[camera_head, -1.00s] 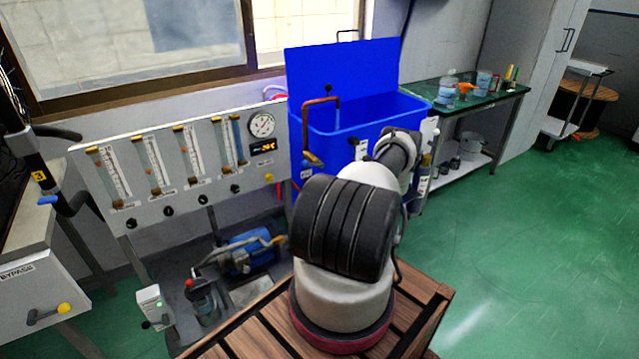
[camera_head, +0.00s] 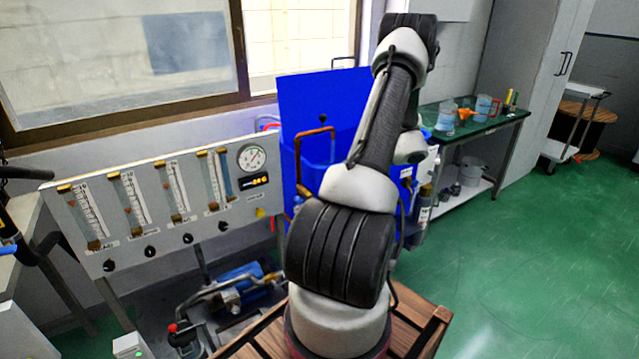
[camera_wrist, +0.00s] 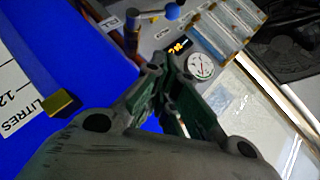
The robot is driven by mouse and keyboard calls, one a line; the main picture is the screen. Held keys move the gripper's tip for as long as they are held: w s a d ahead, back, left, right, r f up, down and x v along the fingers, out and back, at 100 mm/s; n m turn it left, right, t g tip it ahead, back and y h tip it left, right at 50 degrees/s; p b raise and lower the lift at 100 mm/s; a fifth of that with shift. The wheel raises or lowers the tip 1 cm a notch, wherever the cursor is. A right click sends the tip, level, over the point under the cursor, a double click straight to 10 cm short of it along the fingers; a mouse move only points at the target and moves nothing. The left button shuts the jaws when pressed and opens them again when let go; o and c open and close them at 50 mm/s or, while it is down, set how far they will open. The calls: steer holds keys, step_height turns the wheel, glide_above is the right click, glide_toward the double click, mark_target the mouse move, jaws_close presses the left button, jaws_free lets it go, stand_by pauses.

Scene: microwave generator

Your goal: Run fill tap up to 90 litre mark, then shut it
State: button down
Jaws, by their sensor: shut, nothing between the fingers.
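The blue tank (camera_head: 320,95) stands behind my arm in the head view, with a copper fill pipe (camera_head: 314,133) bent over its rim. In the wrist view the tank wall (camera_wrist: 85,45) fills the left, with a white LITRES scale (camera_wrist: 22,110) partly in view and a brass-coloured block (camera_wrist: 58,103) beside it. A label that seems to read FILL (camera_wrist: 109,24) sits near the copper pipe (camera_wrist: 132,22) at the top. My gripper (camera_wrist: 164,65) is shut and empty, its tips pointing towards the gauge panel. My arm hides it in the head view. The water level is not visible.
The flowmeter panel (camera_head: 135,245) stands left of the tank, with a round gauge (camera_head: 252,157) and orange display. A blue pump (camera_head: 240,283) sits below it.

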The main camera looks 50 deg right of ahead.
steer(key=x, duration=0.9)
steer(key=shift+w+a+f, duration=0.15)
steer(key=shift+w+a, duration=0.1)
steer(key=shift+w, duration=0.05)
steer(key=a+f, duration=0.1)
steer(key=a, duration=0.1)
steer(key=shift+w+a+f, duration=0.1)
steer(key=shift+a+f, duration=0.2)
steer(key=shift+f, duration=0.1)
steer(key=shift+a+f, duration=0.2)
steer(key=shift+a, duration=0.1)
steer(key=shift+w+a+f, duration=0.1)
steer(key=shift+a+f, duration=0.25)
steer(key=shift+a, duration=0.2)
